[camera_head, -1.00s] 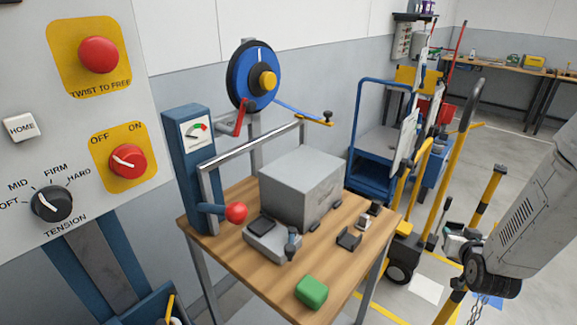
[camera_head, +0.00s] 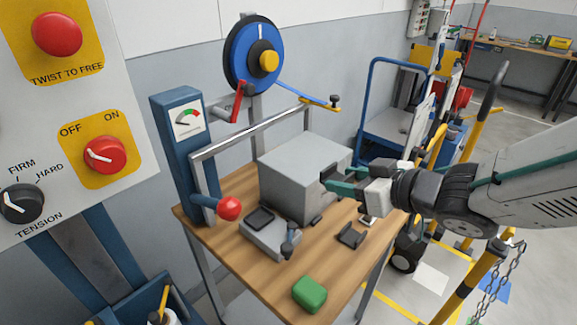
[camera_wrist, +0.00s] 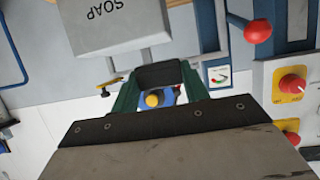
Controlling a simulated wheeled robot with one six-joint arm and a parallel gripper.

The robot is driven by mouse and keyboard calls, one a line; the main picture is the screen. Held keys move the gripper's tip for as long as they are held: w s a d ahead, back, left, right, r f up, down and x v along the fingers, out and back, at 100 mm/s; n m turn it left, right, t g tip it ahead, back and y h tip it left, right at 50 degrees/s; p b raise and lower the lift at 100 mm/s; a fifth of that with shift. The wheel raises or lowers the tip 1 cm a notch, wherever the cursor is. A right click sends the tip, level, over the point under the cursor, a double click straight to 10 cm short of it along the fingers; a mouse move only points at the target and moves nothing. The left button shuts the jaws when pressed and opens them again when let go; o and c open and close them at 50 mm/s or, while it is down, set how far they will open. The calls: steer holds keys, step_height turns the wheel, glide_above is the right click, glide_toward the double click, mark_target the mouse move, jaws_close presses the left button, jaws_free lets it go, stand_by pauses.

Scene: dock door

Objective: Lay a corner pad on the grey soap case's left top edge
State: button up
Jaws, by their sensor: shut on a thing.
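The grey soap case (camera_head: 300,180) sits on the wooden table. Its upside-down SOAP lettering shows on the case (camera_wrist: 100,30) in the wrist view. My gripper (camera_head: 338,187) is at the case's right side, with its green fingers reaching left. In the wrist view a dark corner pad (camera_wrist: 160,76) sits between the fingertips of my gripper (camera_wrist: 158,88), which is shut on it. The case's left top edge has no pad on it in the head view. Another dark pad (camera_head: 351,237) lies on the table in front of the case.
On the table (camera_head: 265,275) are a grey strapping tool (camera_head: 268,238) and a green block (camera_head: 310,294). A metal rail (camera_head: 250,134) and blue post (camera_head: 178,150) with a red knob (camera_head: 229,208) stand left of the case. A blue reel (camera_head: 253,55) is behind.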

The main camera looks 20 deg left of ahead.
mark_target(336, 164)
steer(key=shift+n+g, duration=0.5)
steer(key=shift+g, duration=0.2)
steer(key=w+a, duration=0.2)
steer(key=a, duration=0.2)
steer(key=w+a, duration=0.2)
steer(key=a, duration=0.2)
steer(key=w+a, duration=0.2)
steer(key=a, duration=0.2)
steer(key=shift+w+a+f, duration=0.15)
steer(key=shift+w+a, duration=0.05)
steer(key=shift+w, duration=0.2)
steer(key=shift+w+a+f, duration=0.2)
steer(key=shift+f, duration=0.7)
steer(key=shift+w+a+f, duration=0.15)
steer(key=shift+f, duration=0.75)
steer(key=shift+f+y, duration=0.15)
steer(key=shift+y, duration=0.15)
steer(key=o, duration=1)
steer(key=shift+r, duration=0.25)
steer(key=v, duration=1.2)
steer(key=shift+s, duration=0.1)
